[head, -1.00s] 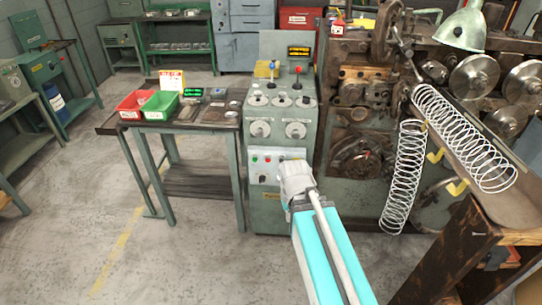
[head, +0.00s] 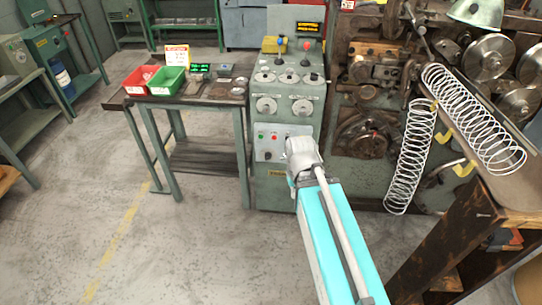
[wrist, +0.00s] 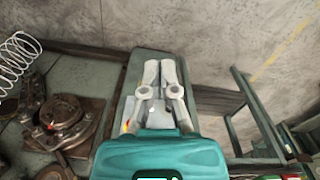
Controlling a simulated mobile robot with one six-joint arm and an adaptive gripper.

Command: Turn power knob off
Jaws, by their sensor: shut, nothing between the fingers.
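The grey-green control cabinet (head: 285,105) stands in the middle of the head view. A pale panel (head: 282,134) low on its front carries small red and green buttons and a dark knob (head: 267,156), which looks like the power knob. The knob is too small to read its setting. My arm end covers the panel's right part in the head view and hides my fingers there. In the wrist view my gripper (wrist: 160,68) is shut and empty, in front of a grey-green surface. The knob cannot be made out in the wrist view.
A side table (head: 195,100) with red and green bins stands left of the cabinet. The coiling machine (head: 370,135) is close on the right, with wire springs (head: 411,155) and a wooden stand (head: 470,240) nearer. The floor at left front is clear.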

